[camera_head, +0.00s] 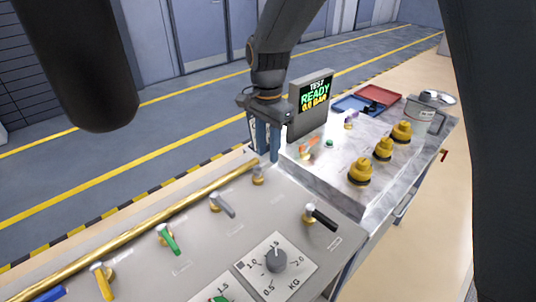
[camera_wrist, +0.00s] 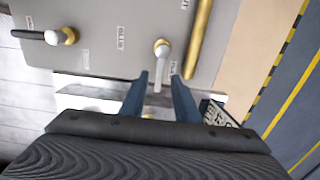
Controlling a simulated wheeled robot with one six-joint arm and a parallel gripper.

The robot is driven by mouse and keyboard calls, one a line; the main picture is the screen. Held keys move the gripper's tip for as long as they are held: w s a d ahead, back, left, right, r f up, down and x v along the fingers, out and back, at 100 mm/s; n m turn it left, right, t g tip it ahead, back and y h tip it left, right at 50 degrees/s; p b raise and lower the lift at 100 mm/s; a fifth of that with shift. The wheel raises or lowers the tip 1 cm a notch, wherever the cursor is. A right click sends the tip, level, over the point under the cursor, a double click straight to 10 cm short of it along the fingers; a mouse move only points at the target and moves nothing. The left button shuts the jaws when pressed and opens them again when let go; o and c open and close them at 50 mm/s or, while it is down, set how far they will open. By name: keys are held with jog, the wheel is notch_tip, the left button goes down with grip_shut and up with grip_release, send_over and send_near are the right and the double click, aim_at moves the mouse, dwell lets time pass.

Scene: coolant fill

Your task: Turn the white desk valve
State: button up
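The white desk valve (camera_wrist: 161,52) has a pale handle on a brass-coloured base. In the wrist view its handle points down the picture, towards my gripper (camera_wrist: 158,76). The two blue fingers are apart, one on each side of the handle's lower end; I cannot tell whether they touch it. In the head view my gripper (camera_head: 264,158) hangs over the far end of the grey desk panel (camera_head: 195,265). The brass base of the white valve (camera_head: 258,177) shows just below the fingers, and its handle is largely hidden.
Grey (camera_head: 222,206), green (camera_head: 168,240), yellow (camera_head: 101,280) and black (camera_head: 320,217) valves stand on the panel. A brass rail (camera_head: 150,232) runs along its edge. Beyond are a screen (camera_head: 312,105), yellow knobs (camera_head: 360,170) and a metal pot (camera_head: 420,117).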

aim_at(268, 161)
jog(key=shift+f+p, duration=0.3)
jog(key=shift+f, duration=1.2)
jog(key=shift+c, duration=0.4)
grip_shut()
